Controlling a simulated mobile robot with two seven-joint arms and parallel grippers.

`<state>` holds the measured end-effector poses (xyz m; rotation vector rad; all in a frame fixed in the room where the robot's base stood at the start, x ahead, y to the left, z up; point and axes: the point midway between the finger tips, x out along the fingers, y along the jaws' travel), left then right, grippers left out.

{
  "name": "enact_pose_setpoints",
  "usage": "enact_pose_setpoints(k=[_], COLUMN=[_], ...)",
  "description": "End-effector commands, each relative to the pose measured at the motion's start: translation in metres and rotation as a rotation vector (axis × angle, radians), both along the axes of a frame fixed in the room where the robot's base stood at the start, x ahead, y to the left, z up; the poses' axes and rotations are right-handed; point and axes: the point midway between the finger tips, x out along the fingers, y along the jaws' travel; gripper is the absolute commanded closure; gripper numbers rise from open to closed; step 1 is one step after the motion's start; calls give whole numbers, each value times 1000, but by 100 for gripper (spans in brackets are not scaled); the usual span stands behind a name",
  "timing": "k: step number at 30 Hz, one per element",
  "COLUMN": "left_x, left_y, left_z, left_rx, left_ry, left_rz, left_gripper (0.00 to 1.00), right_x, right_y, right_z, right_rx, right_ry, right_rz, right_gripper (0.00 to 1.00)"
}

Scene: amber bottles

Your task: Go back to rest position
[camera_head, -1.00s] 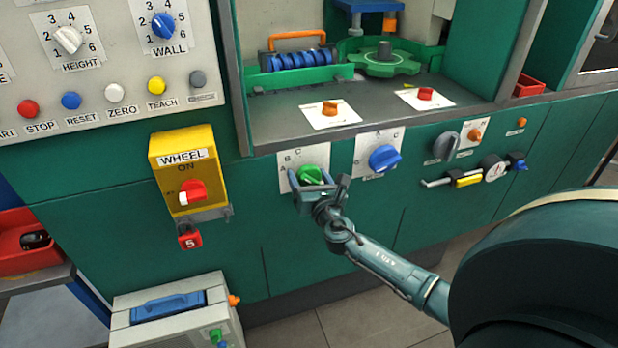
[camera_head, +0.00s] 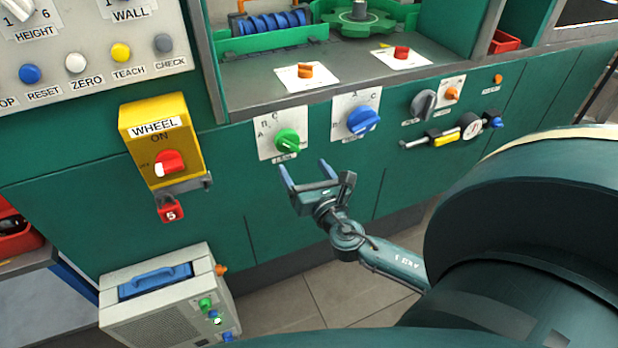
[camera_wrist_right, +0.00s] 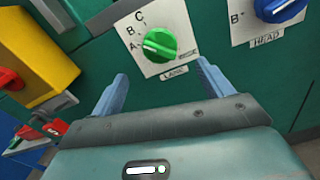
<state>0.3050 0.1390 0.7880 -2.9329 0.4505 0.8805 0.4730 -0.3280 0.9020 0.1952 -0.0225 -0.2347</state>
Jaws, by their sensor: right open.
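My right gripper (camera_head: 306,174) is open and empty, with its two blue fingers spread below the green knob (camera_head: 288,141) on the green machine front (camera_head: 225,185). The right wrist view also shows the gripper (camera_wrist_right: 160,88) with a gap between its fingers and the green knob (camera_wrist_right: 159,45) beyond them, apart from the fingers. The knob sits on a white plate with letters A, B and C. My left gripper is not in any view.
A blue knob (camera_head: 362,121) is to the right of the green one. A yellow WHEEL switch box (camera_head: 163,110) with a red tag (camera_head: 171,209) juts out at left. A grey box with a blue handle (camera_head: 165,300) stands below. Open floor (camera_head: 300,300) lies beneath the arm.

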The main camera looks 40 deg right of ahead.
Motion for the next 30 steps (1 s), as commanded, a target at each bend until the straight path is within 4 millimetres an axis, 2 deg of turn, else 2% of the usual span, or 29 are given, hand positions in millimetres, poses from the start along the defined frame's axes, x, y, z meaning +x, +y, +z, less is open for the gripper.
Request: enact_pose_setpoints(k=[3, 6, 24, 27, 29, 30], left_x=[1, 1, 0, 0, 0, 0], left_y=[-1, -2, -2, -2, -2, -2], left_z=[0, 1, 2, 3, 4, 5], left_rx=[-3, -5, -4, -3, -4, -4], left_ry=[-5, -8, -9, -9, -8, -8], left_rz=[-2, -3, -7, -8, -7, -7], left_gripper=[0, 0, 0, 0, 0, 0], right_x=[-14, -20, -21, -28, -36, -44], right_y=[3, 4, 5, 11, 19, 27], right_z=[-1, 0, -1, -13, -27, -40], right_rx=[0, 0, 12, 140, 309, 462], right_ry=[1, -1, 1, 25, 53, 77], right_rz=[0, -1, 0, -1, -7, -19], right_gripper=[21, 21, 21, 21, 21, 21])
